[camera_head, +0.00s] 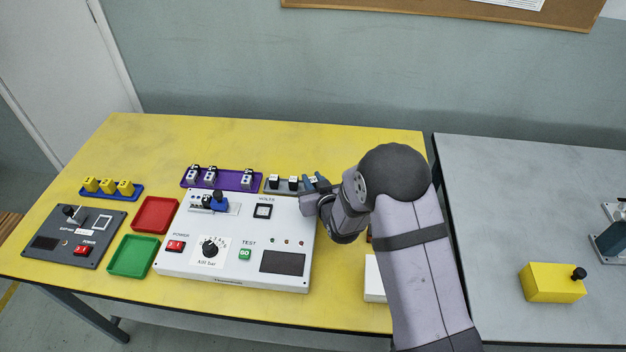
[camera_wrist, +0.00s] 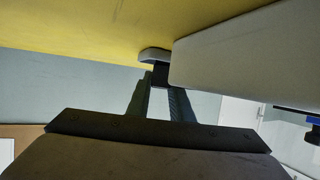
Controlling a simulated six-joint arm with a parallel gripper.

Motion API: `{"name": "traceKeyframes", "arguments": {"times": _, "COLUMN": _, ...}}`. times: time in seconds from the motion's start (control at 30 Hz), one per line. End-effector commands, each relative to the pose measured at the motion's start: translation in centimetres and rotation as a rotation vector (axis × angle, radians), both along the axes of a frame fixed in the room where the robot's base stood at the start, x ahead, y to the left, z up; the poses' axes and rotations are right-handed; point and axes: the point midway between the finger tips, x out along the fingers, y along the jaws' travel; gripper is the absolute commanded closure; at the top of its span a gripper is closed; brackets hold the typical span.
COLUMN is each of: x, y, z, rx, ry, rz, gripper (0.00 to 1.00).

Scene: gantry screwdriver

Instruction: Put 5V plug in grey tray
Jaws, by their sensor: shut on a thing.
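The grey tray (camera_head: 283,189) is at the back of the yellow table, behind the right part of the white tester. Two black-and-white plugs (camera_head: 283,182) stand in its left and middle places. My gripper (camera_head: 314,182) is at the tray's right end, its fingers shut on a black-and-white plug (camera_head: 313,178). In the wrist view my gripper (camera_wrist: 158,95) has a black part of the plug (camera_wrist: 161,75) at its fingertips, close to the rounded grey tray end (camera_wrist: 154,54). I cannot read the plug's label, or tell whether it rests in the tray.
The white tester (camera_head: 235,275) stands just in front, with a blue-handled clamp (camera_head: 219,202) on top. A purple tray (camera_head: 228,179) with several plugs is to the left. Red (camera_head: 154,214) and green (camera_head: 131,256) trays lie left of the tester. The table behind the grey tray is clear.

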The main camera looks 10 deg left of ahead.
Motion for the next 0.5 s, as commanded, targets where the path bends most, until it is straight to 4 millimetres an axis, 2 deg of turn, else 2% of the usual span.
{"name": "traceKeyframes", "arguments": {"times": 0.17, "x": -0.01, "y": 0.00, "z": -0.52, "rx": 0.000, "ry": 0.000, "rz": 0.000, "gripper": 1.00}}
{"name": "traceKeyframes", "arguments": {"times": 0.2, "x": -0.01, "y": 0.00, "z": -0.39, "rx": 0.000, "ry": 0.000, "rz": 0.000, "gripper": 0.73}}
{"name": "traceKeyframes", "arguments": {"times": 0.5, "x": -0.02, "y": 0.00, "z": -0.33, "rx": 0.000, "ry": 0.001, "rz": 0.000, "gripper": 0.72}}
